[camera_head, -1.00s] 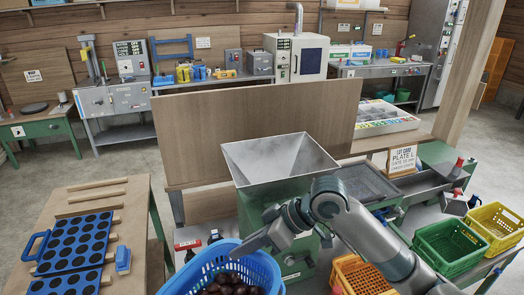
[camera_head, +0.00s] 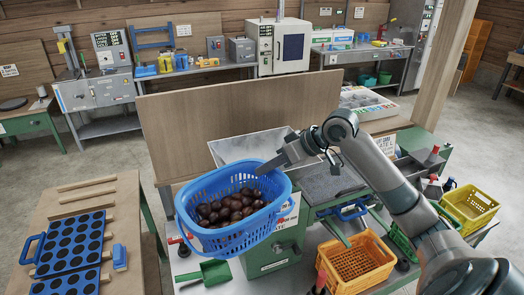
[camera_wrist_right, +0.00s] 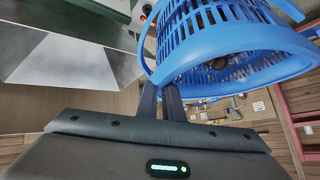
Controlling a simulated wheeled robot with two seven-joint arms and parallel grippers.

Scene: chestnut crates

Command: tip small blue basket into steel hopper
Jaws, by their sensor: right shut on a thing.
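The small blue basket (camera_head: 222,237) is full of brown chestnuts (camera_head: 235,207) and hangs in the air in front of the steel hopper. It looks near level, with the chestnuts inside. My right gripper (camera_head: 285,165) is shut on the basket's rim at its far right side. In the right wrist view the fingers (camera_wrist_right: 172,100) close on the blue rim beside the basket wall (camera_wrist_right: 225,45). The steel hopper (camera_head: 228,150) stands on a green machine, its mouth partly hidden behind the basket; its sloped wall also shows in the wrist view (camera_wrist_right: 65,60). My left gripper is not in view.
An orange basket (camera_head: 357,262) and a yellow basket (camera_head: 470,208) stand at the right. A green scoop (camera_head: 205,273) lies below the blue basket. A wooden panel (camera_head: 240,107) rises behind the hopper. A table with a blue holed tray (camera_head: 70,245) is at left.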

